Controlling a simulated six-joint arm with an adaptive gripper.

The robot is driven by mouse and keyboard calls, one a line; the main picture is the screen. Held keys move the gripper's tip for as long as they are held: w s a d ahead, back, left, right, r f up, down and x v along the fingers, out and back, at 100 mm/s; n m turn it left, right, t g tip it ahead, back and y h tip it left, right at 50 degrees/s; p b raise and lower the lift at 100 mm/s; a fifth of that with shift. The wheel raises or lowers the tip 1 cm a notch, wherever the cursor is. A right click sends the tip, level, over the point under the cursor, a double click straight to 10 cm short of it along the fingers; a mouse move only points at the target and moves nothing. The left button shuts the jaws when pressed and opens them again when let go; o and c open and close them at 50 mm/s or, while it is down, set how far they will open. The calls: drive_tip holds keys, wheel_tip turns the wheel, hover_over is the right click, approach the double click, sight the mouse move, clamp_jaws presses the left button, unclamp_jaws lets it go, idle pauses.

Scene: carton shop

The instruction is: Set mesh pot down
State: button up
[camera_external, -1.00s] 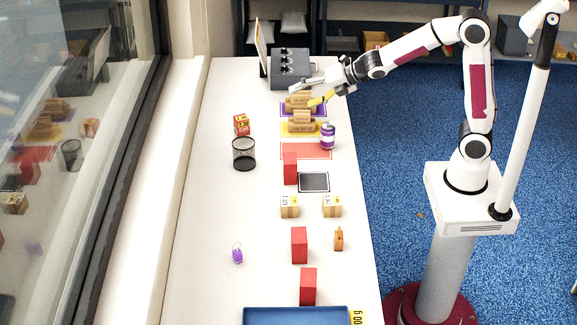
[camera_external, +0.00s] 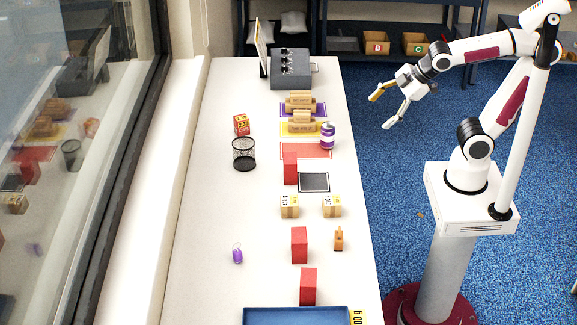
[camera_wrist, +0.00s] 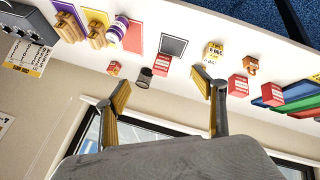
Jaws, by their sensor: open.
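The black mesh pot (camera_external: 244,153) stands upright on the white table, near its left side, just in front of a small red and yellow box (camera_external: 241,125). It also shows small in the wrist view (camera_wrist: 145,75). My gripper (camera_external: 384,112) is open and empty, in the air beyond the table's right edge, well apart from the pot. In the wrist view my gripper (camera_wrist: 163,92) has its two yellow-padded fingers wide apart with nothing between them.
Several red blocks (camera_external: 299,245), small cartons (camera_external: 289,207), a black-framed pad (camera_external: 314,182) and a purple-banded can (camera_external: 327,136) stand along the table's right half. A grey box with knobs (camera_external: 290,68) is at the back, a blue tray (camera_external: 296,316) at the front. The table's left side is mostly clear.

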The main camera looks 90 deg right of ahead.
drive_tip(key=s+a+f+m+g+y, duration=0.1)
drive_tip(key=s+a+m, duration=0.3)
drive_tip(key=s, duration=0.5)
drive_tip(key=shift+s+a+f+m+g+y, duration=0.3)
drive_tip(key=shift+a+f+m+y, duration=0.15)
drive_tip(key=shift+f, duration=0.2)
